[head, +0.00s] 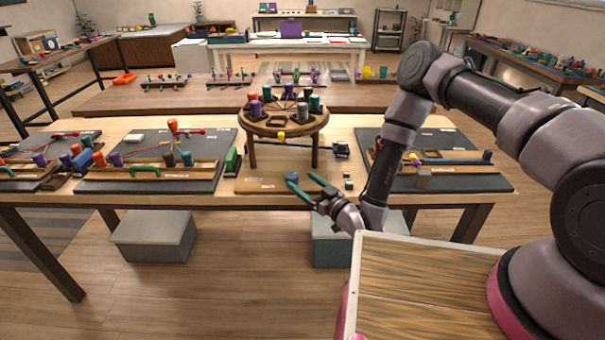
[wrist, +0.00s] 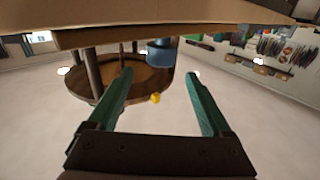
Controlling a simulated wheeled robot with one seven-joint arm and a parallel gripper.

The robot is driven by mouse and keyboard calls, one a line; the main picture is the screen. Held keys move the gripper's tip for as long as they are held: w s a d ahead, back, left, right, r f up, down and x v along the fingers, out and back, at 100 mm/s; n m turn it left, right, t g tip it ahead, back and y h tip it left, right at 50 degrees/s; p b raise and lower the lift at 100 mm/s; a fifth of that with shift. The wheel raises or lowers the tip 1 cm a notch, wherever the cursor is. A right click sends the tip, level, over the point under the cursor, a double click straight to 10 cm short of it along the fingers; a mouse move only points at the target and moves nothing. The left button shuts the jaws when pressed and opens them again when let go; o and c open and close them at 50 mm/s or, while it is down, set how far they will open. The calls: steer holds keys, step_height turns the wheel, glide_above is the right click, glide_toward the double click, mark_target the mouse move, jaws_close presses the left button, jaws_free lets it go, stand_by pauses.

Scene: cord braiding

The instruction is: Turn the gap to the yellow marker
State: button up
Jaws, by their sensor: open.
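A round wooden braiding stand (head: 262,127) stands on legs on the middle table, with several purple, orange, teal and grey bobbins around its top. The underside of a round wooden disc (wrist: 150,78) shows in the wrist view.
Dark mats with bobbins and wooden racks lie left (head: 205,183) and right (head: 465,184) of the stand. A green block (head: 232,160) stands left of it. Small dark-and-white blocks (head: 348,182) lie right of my gripper.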

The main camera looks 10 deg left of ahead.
mark_target(287, 174)
steer(key=shift+s+d+f+t+h, duration=0.3)
steer(key=shift+s+d+f+h, duration=0.1)
steer(key=shift+s+f, duration=0.3)
steer(key=x, duration=1)
steer(key=shift+w+a, duration=0.15)
steer(key=shift+w, duration=0.15)
jaws_close()
steer(key=shift+s+a+n+g+y, duration=0.15)
steer(key=shift+n+g+y, duration=0.55)
steer(key=shift+g, duration=0.3)
jaws_free()
